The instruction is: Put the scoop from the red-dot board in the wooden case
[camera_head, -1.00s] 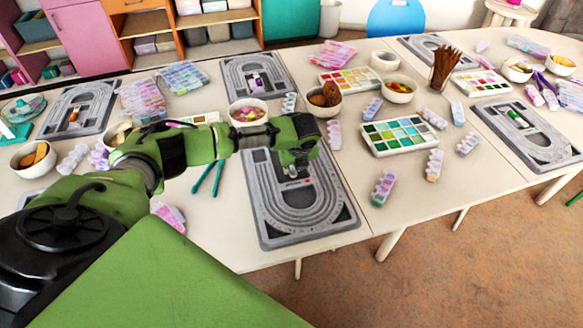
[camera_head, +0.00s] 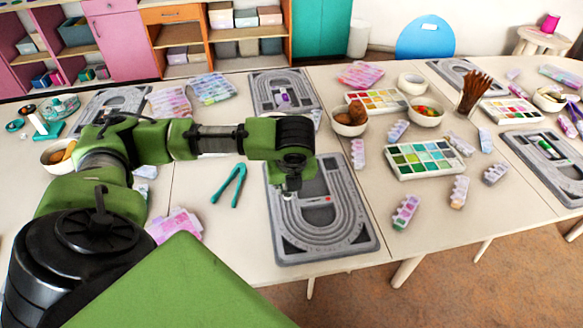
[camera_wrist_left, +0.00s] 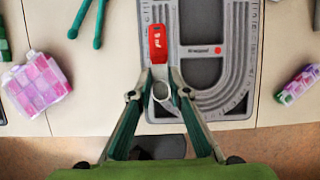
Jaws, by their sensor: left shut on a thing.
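The red-dot board (camera_head: 330,245) is a grey bead board near the table's front edge. Its small red dot shows in the wrist view (camera_wrist_left: 218,50). My left gripper (camera_head: 291,188) is over the board's left part, pointing down. In the wrist view my left gripper (camera_wrist_left: 159,74) is shut on the scoop, which has a red handle (camera_wrist_left: 157,42) and a silvery ring-like end (camera_wrist_left: 161,91). The scoop is over the board's left channel; I cannot tell whether it touches the board. I see no wooden case. My right gripper is not in view.
Teal pliers (camera_head: 229,184) and a pink bead box (camera_head: 174,225) lie left of the board. A green paint palette (camera_head: 424,158) and several small bead boxes lie to its right. Other grey boards (camera_head: 286,92) stand farther off, one with a purple-handled tool.

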